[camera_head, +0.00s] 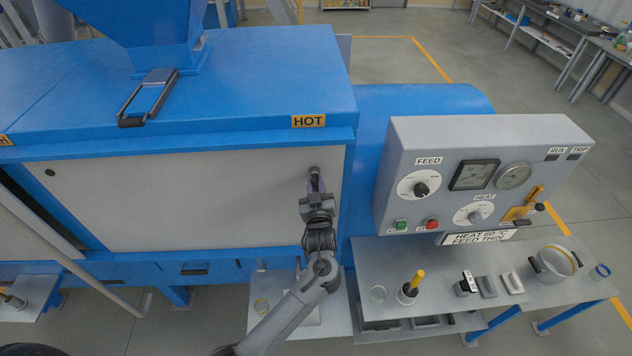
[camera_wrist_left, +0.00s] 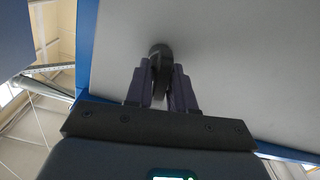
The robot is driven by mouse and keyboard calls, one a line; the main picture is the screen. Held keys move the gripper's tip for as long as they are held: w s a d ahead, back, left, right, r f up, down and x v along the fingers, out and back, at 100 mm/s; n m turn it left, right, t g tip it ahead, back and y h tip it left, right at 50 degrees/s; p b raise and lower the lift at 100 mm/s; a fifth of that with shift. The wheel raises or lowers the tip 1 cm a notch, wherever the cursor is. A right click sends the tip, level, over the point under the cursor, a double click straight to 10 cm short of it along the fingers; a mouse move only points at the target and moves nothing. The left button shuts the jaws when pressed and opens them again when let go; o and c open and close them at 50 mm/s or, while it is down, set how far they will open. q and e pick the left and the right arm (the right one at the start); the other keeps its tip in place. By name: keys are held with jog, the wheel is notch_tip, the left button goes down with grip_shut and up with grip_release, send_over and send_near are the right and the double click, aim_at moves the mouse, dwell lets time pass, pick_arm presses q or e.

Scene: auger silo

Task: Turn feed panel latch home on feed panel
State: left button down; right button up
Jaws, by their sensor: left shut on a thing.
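The feed panel (camera_head: 190,205) is a flat grey-white panel on the front of the blue machine. Its dark latch (camera_head: 314,170) sits near the panel's upper right corner. My left gripper (camera_head: 315,183) has come up from below and is shut on the latch. In the left wrist view, the latch (camera_wrist_left: 160,52) has a round dark head, and its narrow handle runs down between the two purple fingers of the gripper (camera_wrist_left: 160,85). The fingers partly hide the handle. The panel (camera_wrist_left: 230,60) looks flat and close behind. My right gripper is not in view.
A grey control box (camera_head: 470,140) with dials and buttons stands to the right. Below it, a grey shelf (camera_head: 450,265) holds a yellow-handled tool in a cup, small blocks and a pot (camera_head: 553,262). A pale pipe (camera_head: 75,270) crosses the lower left.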

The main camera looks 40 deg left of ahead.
pick_arm(q)
jog(key=shift+m+p, duration=0.55)
jog(key=shift+m, duration=0.65)
jog(key=c, duration=1.2)
grip_release()
jog(key=shift+o, duration=0.2)
jog(key=shift+s, duration=0.1)
jog(key=shift+s+d, duration=0.15)
jog(key=shift+d, duration=0.1)
jog(key=b+v, duration=0.2)
jog(key=v, duration=0.8)
jog(key=shift+b, duration=0.3)
